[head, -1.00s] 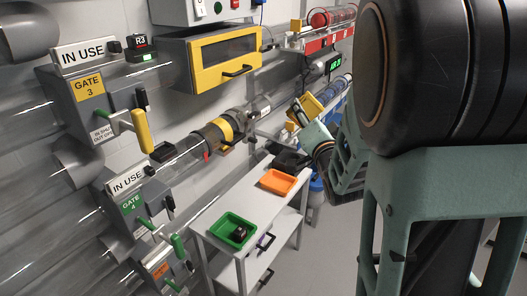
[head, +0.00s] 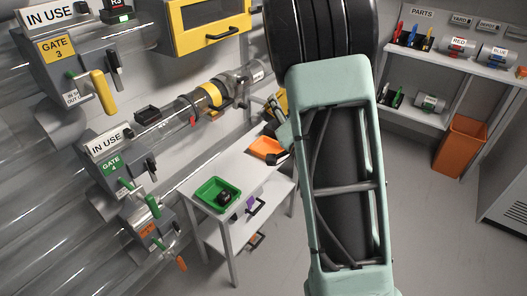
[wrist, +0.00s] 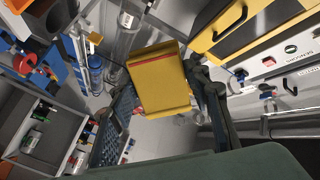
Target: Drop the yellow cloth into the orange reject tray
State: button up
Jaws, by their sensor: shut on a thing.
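The yellow cloth (wrist: 160,85) looks like a thick yellow block with a thin red strip. In the wrist view my gripper (wrist: 165,98) is shut on it, with a dark finger on either side. In the head view a yellow patch of it (head: 283,101) shows beside my arm, and the rest of the gripper is mostly hidden. The orange reject tray (head: 263,146) lies on the white table, below the yellow patch in the picture. My arm covers the area right of the tray. I cannot tell the height of the cloth above the table.
A green tray (head: 206,190) with a dark object in it stands at the near end of the white table (head: 236,162). Clear tubes and gate units (head: 110,165) line the left wall. A parts shelf (head: 425,62) and an orange bin (head: 462,145) stand at the right; open floor lies between.

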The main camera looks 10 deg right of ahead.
aim_at(266, 150)
jog(key=l+u, duration=0.35)
jog(key=l, duration=0.15)
jog(key=k+l+u, duration=0.1)
jog(key=l+u, duration=0.25)
jog(key=l, duration=0.1)
